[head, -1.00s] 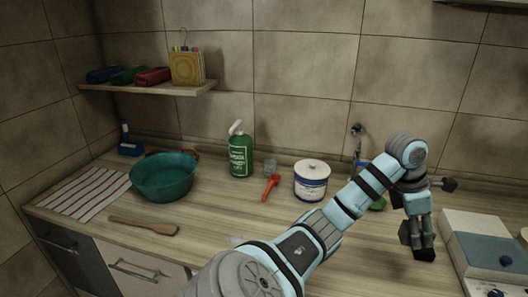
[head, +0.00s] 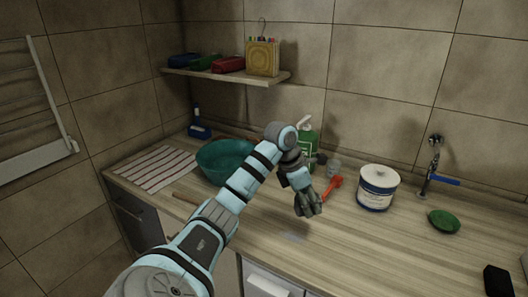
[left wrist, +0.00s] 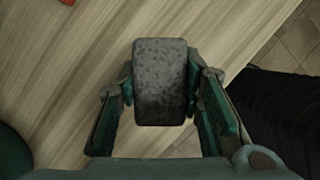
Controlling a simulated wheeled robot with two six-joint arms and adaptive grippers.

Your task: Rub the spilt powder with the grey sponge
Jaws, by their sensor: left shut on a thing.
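My left gripper (head: 307,207) is above the counter, just behind and above a faint pale patch of spilt powder (head: 293,237). In the left wrist view the gripper (left wrist: 160,92) is shut on the grey sponge (left wrist: 160,70), a dark speckled block held between the two fingers. In the head view the sponge cannot be made out clearly at the fingers. The sponge appears clear of the powder patch. The powder cannot be made out in the left wrist view. My right gripper is in neither view.
A red scoop (head: 332,188) lies close behind the gripper. A white tub (head: 377,188), a green bottle (head: 306,150) and a teal bowl (head: 218,158) stand nearby. A wooden spatula (head: 184,198) is partly behind my arm. A small black thing (head: 497,280) lies at the right.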

